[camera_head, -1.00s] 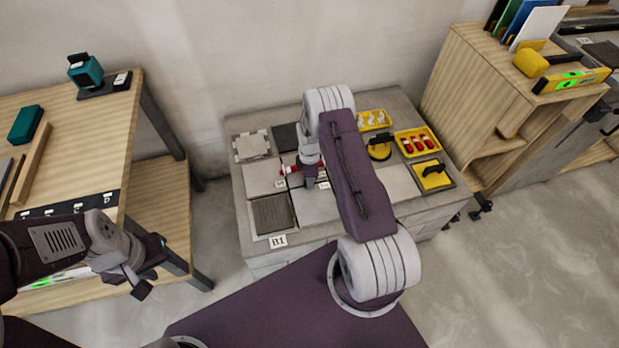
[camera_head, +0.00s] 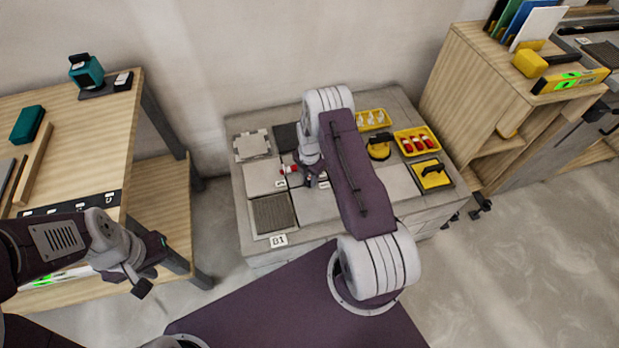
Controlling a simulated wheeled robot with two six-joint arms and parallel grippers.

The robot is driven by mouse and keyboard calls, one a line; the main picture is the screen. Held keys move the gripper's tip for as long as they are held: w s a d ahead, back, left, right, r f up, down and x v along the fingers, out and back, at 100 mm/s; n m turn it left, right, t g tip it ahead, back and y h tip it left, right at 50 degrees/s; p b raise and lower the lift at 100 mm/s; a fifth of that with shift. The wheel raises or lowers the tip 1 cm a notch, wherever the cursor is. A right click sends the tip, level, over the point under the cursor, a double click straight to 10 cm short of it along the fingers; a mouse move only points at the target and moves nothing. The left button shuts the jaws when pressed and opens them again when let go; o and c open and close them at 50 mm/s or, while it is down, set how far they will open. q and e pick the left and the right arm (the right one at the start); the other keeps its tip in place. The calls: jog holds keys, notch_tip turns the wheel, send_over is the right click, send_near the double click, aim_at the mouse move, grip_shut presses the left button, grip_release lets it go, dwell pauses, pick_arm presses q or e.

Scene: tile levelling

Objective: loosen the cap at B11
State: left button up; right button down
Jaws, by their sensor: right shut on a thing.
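A red and white levelling cap (camera_head: 288,170) sits at the joint between grey tiles, left of my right gripper. My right gripper (camera_head: 305,176) reaches down over the tile bench and is shut at the cap; my own wrist and arm hide much of its jaws. The small labels beside it are too small to read surely. My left gripper (camera_head: 142,277) hangs at the left, away from the tiles, beside the wooden table; its jaw opening does not show clearly.
The tile bench (camera_head: 262,262) bears grey tiles and a B1 label (camera_head: 279,240). At its right are a yellow tray of red caps (camera_head: 417,141), a yellow tray of white pieces (camera_head: 373,119), a suction cup (camera_head: 379,150) and a yellow float (camera_head: 432,174). A wooden table (camera_head: 80,130) stands left.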

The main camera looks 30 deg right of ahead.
jog(key=shift+n, duration=0.4)
jog(key=c, duration=1.1)
grip_release()
jog(key=shift+r, duration=0.1)
notch_tip(320, 180, up, 9)
jog(key=shift+f+p, duration=0.1)
jog(key=shift+p, duration=1.05)
jog(key=shift+a, duration=0.1)
